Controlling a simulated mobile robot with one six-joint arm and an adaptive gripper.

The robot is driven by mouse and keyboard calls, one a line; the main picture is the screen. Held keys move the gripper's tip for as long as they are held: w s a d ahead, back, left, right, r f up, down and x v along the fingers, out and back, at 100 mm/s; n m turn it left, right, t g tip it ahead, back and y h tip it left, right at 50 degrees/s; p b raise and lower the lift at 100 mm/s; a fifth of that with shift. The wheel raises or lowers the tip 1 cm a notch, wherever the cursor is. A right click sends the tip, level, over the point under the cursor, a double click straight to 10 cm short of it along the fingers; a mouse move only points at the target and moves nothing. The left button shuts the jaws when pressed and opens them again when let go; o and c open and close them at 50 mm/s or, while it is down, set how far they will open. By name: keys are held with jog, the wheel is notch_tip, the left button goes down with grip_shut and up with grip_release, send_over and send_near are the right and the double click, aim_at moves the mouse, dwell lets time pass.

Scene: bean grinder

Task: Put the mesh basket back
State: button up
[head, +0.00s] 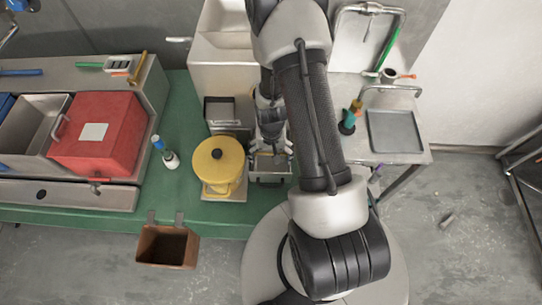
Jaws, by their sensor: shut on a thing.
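My gripper (271,146) points down over the green bench, just right of the yellow lidded pot. It is shut on a small grey metal basket (269,176), which looks like the mesh basket. The basket sits directly below the fingers, near the bench's front edge. Its mesh is too small to make out, and the fingers cover its upper part. I cannot tell whether the basket touches the bench or hangs above it.
The yellow pot (217,165) stands close left of the basket. A dark open-topped box (221,110) is behind it. A red box (98,132) stands on the left. A brown bin (167,246) hangs at the front edge. A grey tray (394,131) lies on the right-hand table.

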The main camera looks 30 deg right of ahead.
jog(key=shift+f, duration=0.3)
jog(key=o, duration=1.1)
jog(key=shift+f, duration=0.1)
jog(key=shift+c, duration=0.2)
